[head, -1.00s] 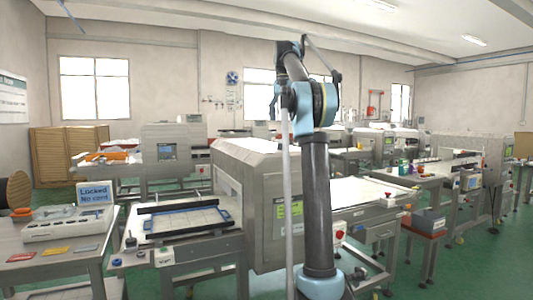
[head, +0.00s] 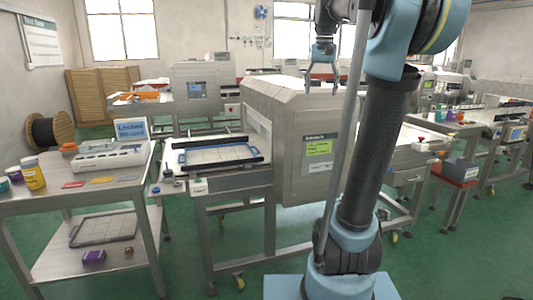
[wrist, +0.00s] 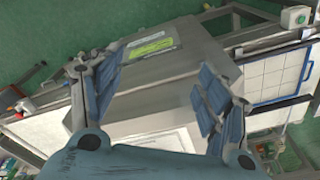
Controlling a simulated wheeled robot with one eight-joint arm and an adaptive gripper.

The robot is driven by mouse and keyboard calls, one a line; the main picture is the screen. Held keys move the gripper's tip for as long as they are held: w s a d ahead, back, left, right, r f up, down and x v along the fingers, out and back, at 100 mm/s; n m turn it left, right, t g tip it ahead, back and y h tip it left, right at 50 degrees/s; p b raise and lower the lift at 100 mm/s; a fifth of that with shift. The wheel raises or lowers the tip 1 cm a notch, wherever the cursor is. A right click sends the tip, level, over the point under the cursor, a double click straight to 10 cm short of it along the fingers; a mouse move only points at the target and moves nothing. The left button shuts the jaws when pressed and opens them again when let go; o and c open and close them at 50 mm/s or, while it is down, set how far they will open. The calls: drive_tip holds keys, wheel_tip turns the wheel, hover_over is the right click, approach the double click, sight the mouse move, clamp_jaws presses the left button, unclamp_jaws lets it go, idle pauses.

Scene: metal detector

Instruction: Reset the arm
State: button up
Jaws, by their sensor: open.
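My arm stands in front of the metal detector, a large grey metal box (head: 300,170) with a yellow-green label on its side. In the head view my gripper (head: 322,72) hangs pointing down above the top of the box, at its right part. In the wrist view my gripper (wrist: 160,95) shows two blue-padded fingers spread wide, with nothing between them. The detector's grey top (wrist: 165,80) lies below the fingers, with its label at the upper edge. I cannot tell the exact height of the gap.
A blue-framed tray (head: 215,154) lies on the conveyor left of the detector. Green floor (head: 190,245) is open in front.

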drive_tip(key=s+f+n, duration=0.1)
drive_tip(key=s+f, duration=0.8)
drive_tip(key=f, duration=0.3)
drive_tip(key=s+f+n, duration=0.1)
drive_tip(key=s+f, duration=0.8)
drive_tip(key=f, duration=0.4)
drive_tip(key=s+f+n+t, duration=0.1)
drive_tip(key=s+f, duration=0.8)
drive_tip(key=f, duration=0.3)
drive_tip(key=shift+a+f, duration=0.25)
drive_tip(key=shift+a, duration=0.15)
drive_tip(key=shift+w+f, duration=0.2)
drive_tip(key=shift+w, duration=0.25)
